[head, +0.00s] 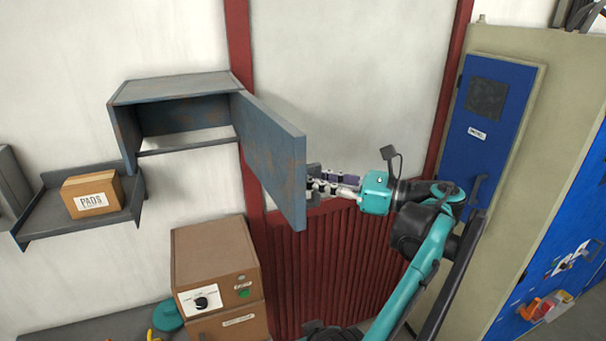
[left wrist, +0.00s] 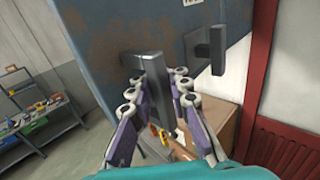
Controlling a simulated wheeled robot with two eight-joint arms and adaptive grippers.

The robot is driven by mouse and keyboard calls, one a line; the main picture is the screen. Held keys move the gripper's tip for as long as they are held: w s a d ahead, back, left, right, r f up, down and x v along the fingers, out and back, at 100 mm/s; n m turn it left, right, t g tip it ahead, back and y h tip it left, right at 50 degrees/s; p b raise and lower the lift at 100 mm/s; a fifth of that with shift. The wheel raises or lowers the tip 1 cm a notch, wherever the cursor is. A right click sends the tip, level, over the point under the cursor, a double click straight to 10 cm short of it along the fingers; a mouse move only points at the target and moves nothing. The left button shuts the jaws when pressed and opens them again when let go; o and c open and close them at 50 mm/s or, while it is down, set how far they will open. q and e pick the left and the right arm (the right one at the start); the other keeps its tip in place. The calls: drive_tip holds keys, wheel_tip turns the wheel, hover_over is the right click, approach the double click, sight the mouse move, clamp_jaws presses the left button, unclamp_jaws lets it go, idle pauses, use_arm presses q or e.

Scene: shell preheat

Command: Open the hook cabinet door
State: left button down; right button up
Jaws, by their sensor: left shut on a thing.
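The hook cabinet (head: 175,88) is a worn blue-grey wall box at upper left in the head view. Its door (head: 272,155) stands swung far out from the right side, and the part of the interior that shows looks empty. My left gripper (head: 322,183) is at the door's outer face, near its free edge. In the left wrist view the rusty door (left wrist: 115,35) fills the top, and the gripper's fingers (left wrist: 167,105) close around its dark bar handle (left wrist: 143,65). A second dark fitting (left wrist: 212,48) sticks out to the right. My right gripper is not in view.
A shelf (head: 40,220) with a PADS box (head: 92,194) hangs at left. A brown control box (head: 215,262) stands below the door. Red corrugated panelling (head: 325,270) is behind my arm. A tall blue-fronted cabinet (head: 490,125) stands at right.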

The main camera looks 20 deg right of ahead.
use_arm(q)
drive_tip(key=shift+d, duration=0.25)
drive_tip(key=c, duration=1.8)
unclamp_jaws()
drive_tip(key=shift+o, duration=1.3)
drive_tip(key=shift+s, duration=0.2)
drive_tip(key=shift+w, duration=0.15)
